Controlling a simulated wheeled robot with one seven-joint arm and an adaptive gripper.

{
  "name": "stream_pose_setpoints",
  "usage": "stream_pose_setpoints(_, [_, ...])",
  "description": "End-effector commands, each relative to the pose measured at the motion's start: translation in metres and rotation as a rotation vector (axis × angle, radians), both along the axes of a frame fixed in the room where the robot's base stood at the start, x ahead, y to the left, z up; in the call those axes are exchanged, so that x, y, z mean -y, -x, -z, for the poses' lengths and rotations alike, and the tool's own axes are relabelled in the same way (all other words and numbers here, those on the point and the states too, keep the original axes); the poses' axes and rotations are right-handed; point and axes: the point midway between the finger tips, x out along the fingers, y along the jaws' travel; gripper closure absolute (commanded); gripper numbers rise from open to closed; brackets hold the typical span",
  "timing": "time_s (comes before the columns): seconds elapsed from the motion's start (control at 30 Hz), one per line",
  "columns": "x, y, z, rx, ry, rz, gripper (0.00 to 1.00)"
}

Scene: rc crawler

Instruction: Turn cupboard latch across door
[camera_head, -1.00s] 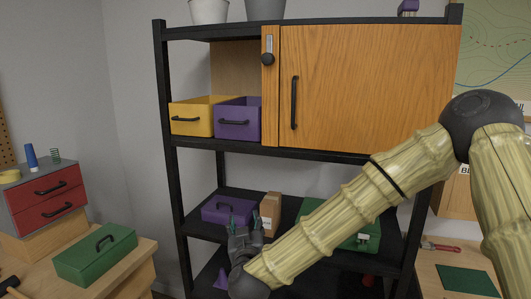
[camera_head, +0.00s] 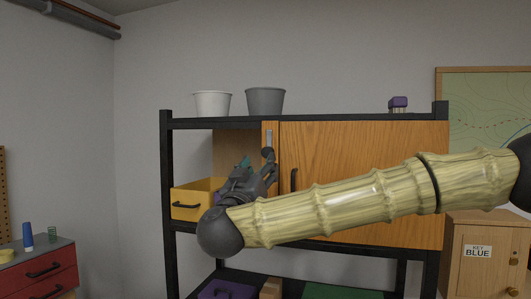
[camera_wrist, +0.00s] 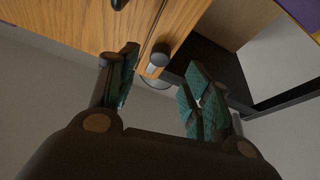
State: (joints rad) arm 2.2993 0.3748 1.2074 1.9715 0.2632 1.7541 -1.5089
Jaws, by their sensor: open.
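The cupboard door (camera_head: 370,140) is wooden and looks closed, with a dark vertical handle (camera_head: 294,180) near its left edge. The latch (camera_head: 268,138), a grey plate with a dark knob, is on the narrow wooden post left of the door. The plate stands upright, not across the door. My gripper (camera_head: 257,164) is open, just below and left of the latch, and partly covers the post. In the wrist view, the round latch knob (camera_wrist: 160,54) lies between the spread teal-padded fingertips of my gripper (camera_wrist: 164,60). Contact cannot be told.
A yellow drawer bin (camera_head: 190,204) stands left of the post; a purple bin is mostly hidden behind my gripper. Two buckets (camera_head: 265,101) stand on the black shelf top (camera_head: 340,118). A key cabinet (camera_head: 485,270) is at right, red drawers (camera_head: 50,283) at lower left.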

Motion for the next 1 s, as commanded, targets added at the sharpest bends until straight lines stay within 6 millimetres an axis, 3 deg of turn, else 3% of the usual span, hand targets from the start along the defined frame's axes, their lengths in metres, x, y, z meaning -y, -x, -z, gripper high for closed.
stream_pose_setpoints(0.2, [0.009,-0.031,-0.015,0.0,-0.002,0.001,0.51])
stream_pose_setpoints(0.4, [0.014,-0.049,-0.022,-0.001,0.0,0.0,0.51])
stream_pose_setpoints(0.83, [0.015,-0.055,-0.023,0.0,0.001,-0.002,0.51])
stream_pose_setpoints(1.0, [0.015,-0.055,-0.023,0.001,0.001,-0.001,0.82])
